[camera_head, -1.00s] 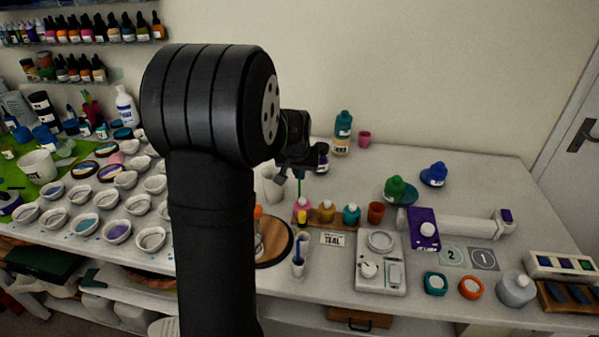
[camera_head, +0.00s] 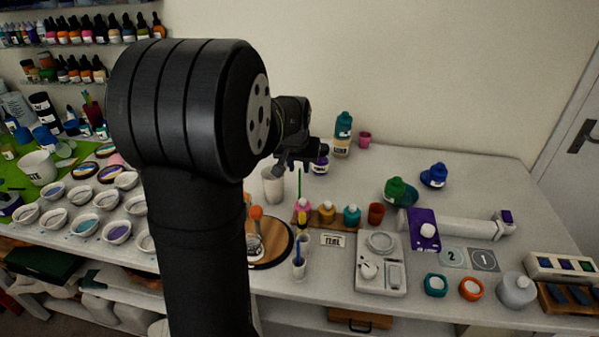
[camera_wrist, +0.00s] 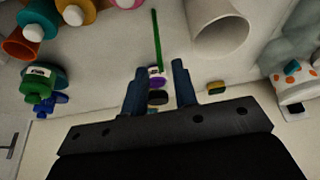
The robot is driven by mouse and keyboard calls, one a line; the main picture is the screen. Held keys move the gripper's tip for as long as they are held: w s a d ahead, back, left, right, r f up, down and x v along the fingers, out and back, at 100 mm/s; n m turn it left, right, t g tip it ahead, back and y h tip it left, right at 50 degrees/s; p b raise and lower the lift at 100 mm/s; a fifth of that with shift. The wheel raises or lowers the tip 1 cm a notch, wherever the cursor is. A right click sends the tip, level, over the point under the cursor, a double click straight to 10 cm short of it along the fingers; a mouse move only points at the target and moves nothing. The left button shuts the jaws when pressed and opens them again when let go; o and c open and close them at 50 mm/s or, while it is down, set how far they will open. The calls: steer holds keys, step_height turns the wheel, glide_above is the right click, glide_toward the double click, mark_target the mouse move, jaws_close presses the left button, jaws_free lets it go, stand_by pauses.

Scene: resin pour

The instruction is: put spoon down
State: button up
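A thin green stick, seemingly the spoon's handle (camera_head: 300,181), stands upright at the pink-topped bottle (camera_head: 303,206); its lower end cannot be made out. In the wrist view the green handle (camera_wrist: 156,38) runs down to just above the gap between my fingers, apart from both. My gripper (camera_head: 290,169) is open and empty, above and left of the handle in the head view. In the wrist view my gripper (camera_wrist: 159,75) shows its two dark fingers spread apart.
A white cup (camera_head: 272,184) stands left of the handle; it is close in the wrist view (camera_wrist: 220,28). Yellow (camera_head: 327,212) and teal (camera_head: 352,215) bottles stand to the right. A purple-labelled bottle (camera_head: 321,164) stands behind. A clear container with sticks (camera_head: 299,262) is in front.

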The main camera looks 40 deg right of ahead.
mark_target(300, 169)
steer(key=v, duration=0.7)
steer(key=shift+r, duration=0.3)
steer(key=shift+s, duration=0.1)
steer(key=x, duration=1.2)
steer(key=shift+a, duration=0.1)
steer(key=shift+r, duration=1.85)
steer(key=shift+f, duration=0.15)
